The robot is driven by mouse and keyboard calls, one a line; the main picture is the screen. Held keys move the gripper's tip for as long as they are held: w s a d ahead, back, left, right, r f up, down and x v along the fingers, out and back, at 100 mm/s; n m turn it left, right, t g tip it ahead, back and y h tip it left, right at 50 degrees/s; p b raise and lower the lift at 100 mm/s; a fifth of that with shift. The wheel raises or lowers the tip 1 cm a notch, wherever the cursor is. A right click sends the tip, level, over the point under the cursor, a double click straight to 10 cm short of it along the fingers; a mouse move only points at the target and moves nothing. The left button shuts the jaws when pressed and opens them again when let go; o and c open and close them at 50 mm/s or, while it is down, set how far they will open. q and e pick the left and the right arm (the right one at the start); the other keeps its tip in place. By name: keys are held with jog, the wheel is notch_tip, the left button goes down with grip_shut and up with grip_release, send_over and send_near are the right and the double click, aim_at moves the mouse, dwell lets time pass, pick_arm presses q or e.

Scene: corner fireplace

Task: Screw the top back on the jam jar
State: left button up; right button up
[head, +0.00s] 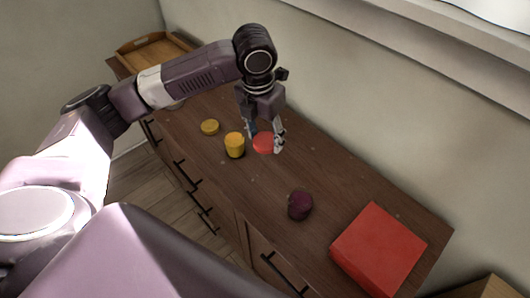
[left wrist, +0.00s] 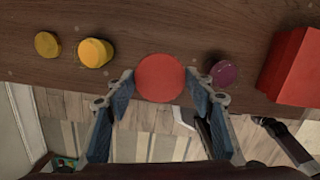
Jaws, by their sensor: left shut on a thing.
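My left gripper (head: 265,141) is shut on a round red lid-like disc (head: 264,145), its fingers on opposite sides. In the left wrist view the red disc (left wrist: 160,78) fills the space between the fingertips of the gripper (left wrist: 160,80). I cannot tell whether it touches the wood or what is under it. A yellow jar-like cylinder (head: 234,148) stands upright just left of the gripper; it also shows in the left wrist view (left wrist: 93,54). A flat yellow disc (head: 209,127) lies farther left. No label shows which is the jam jar. My right gripper is out of view.
A small dark purple object (head: 300,206) sits right of the gripper on the brown wooden cabinet top (head: 345,190). A big red box (head: 378,248) is at the right end. A wooden tray (head: 150,50) is at the far left end. The wall runs close along the back.

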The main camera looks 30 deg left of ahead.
aim_at(267, 150)
pick_arm(q)
jog(key=shift+r, duration=1.4)
jog(key=n, duration=0.2)
jog(key=s+d+n, duration=0.1)
jog(key=n, duration=0.1)
jog(key=shift+s+d+n+y, duration=0.1)
jog(key=shift+s+n+y, duration=0.1)
jog(key=shift+n+y, duration=0.15)
jog(key=n, duration=0.2)
jog(key=s+d+n, duration=0.1)
jog(key=n, duration=0.1)
jog(key=shift+s+r+n, duration=0.1)
jog(key=shift+s+n, duration=0.1)
jog(key=shift+n, duration=0.05)
jog(key=s+d+n+g, duration=0.1)
jog(key=s+n, duration=0.3)
jog(key=n, duration=1)
jog(key=s+d+n+g, duration=0.1)
jog(key=s+n, duration=0.4)
jog(key=n, duration=0.9)
jog(key=shift+s+d+r+g, duration=0.3)
jog(key=shift+d+g, duration=0.1)
jog(key=shift+d, duration=0.2)
